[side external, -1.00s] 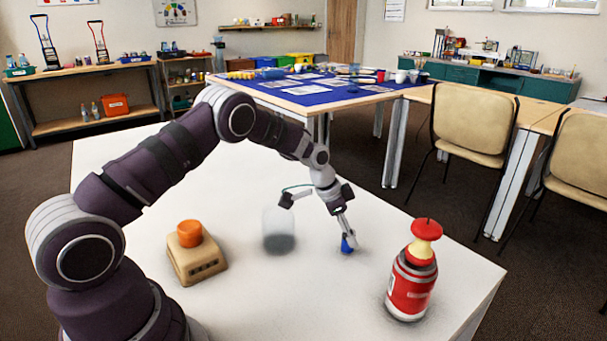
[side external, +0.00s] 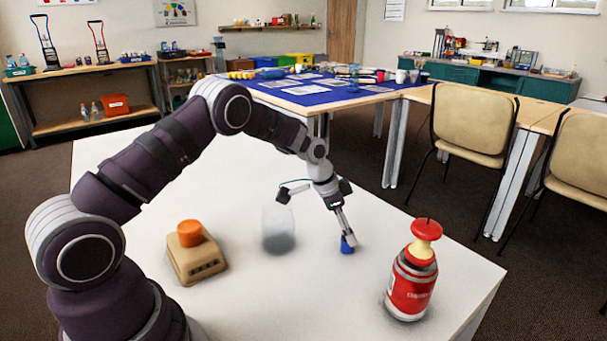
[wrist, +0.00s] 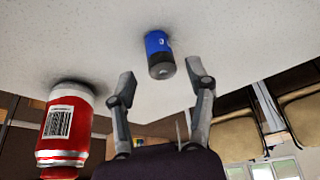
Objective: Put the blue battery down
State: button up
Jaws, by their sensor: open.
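The blue battery (side external: 347,246) stands on the white table, below my gripper in the side view. In the wrist view the battery (wrist: 158,54) shows its blue body and dark end, just beyond the fingertips. My gripper (side external: 346,236) is open, with its fingertips just above the battery in the side view. In the wrist view the gripper (wrist: 163,75) has its two fingers wide apart, with clear gaps between them and the battery. Nothing is held.
A red bottle (side external: 411,288) with a red and yellow top stands to the right of the battery. A translucent jar (side external: 279,232) stands to its left. A beige box with an orange button (side external: 195,262) is further left. The white table (side external: 330,305) is clear in front.

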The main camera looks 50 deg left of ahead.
jog(key=s+d+r+n, duration=0.1)
jog(key=s+r, duration=0.3)
jog(key=r, duration=0.4)
jog(key=s+r+n, duration=0.1)
jog(key=s+r, duration=0.3)
jog(key=r, duration=0.4)
jog(key=s+d+r+n+t+y, duration=0.1)
jog(key=s+d+n+y, duration=0.1)
jog(key=s, duration=1.2)
jog(key=shift+d+n+t, duration=0.3)
jog(key=shift+d+n, duration=0.35)
jog(key=shift+n, duration=0.05)
jog(key=shift+r, duration=0.1)
